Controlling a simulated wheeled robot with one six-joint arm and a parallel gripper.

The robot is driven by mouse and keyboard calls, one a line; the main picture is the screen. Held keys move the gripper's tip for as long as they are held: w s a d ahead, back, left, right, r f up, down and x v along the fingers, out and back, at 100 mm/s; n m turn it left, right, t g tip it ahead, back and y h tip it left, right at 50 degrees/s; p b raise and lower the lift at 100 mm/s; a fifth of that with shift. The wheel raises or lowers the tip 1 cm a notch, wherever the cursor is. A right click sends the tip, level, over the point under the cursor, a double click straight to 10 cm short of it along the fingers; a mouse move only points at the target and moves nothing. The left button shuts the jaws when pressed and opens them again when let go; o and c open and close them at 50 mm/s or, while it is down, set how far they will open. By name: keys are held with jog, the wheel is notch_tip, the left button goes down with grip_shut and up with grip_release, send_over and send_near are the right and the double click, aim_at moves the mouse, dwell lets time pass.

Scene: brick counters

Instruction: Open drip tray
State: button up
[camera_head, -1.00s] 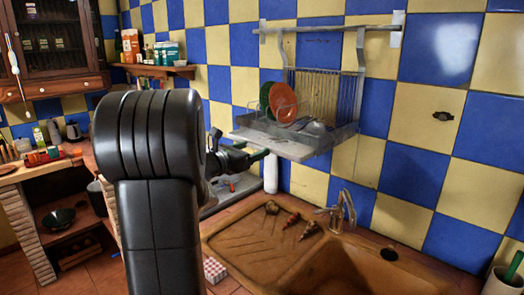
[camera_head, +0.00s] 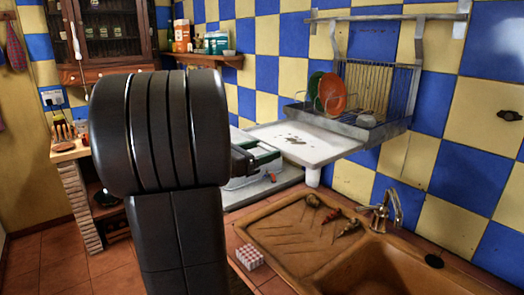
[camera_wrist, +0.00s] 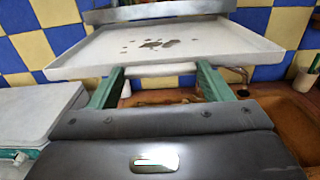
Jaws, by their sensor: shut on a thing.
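The drip tray (camera_head: 338,152) is a flat, pale grey tray with dark stains, pulled well out from under the dish rack (camera_head: 395,125). It fills the upper middle of the wrist view (camera_wrist: 215,38), its low front lip towards me. My gripper (camera_wrist: 158,74) has its two green fingers at this front lip, spaced apart, and is shut on the tray. The exact contact under the lip is hard to see. In the head view my arm hides most of the gripper. The tray looks about level.
An orange plate (camera_head: 332,92) and a green plate stand in the wall rack. Below right are a brown sink (camera_head: 345,250) and its tap (camera_head: 385,208). A white cylinder (camera_head: 312,177) stands under the tray. A red-checked box (camera_head: 250,256) sits on the front counter edge.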

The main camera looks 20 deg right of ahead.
jog(key=o, duration=1.4)
jog(key=b+v, duration=0.1)
jog(key=v, duration=1.3)
jog(key=shift+d+f+b, duration=0.1)
jog(key=shift+b, duration=0.3)
jog(key=shift+d, duration=0.1)
jog(key=p+x, duration=0.1)
jog(key=x, duration=1.2)
jog(key=shift+w+d+p, duration=0.25)
jog(key=shift+p, duration=0.15)
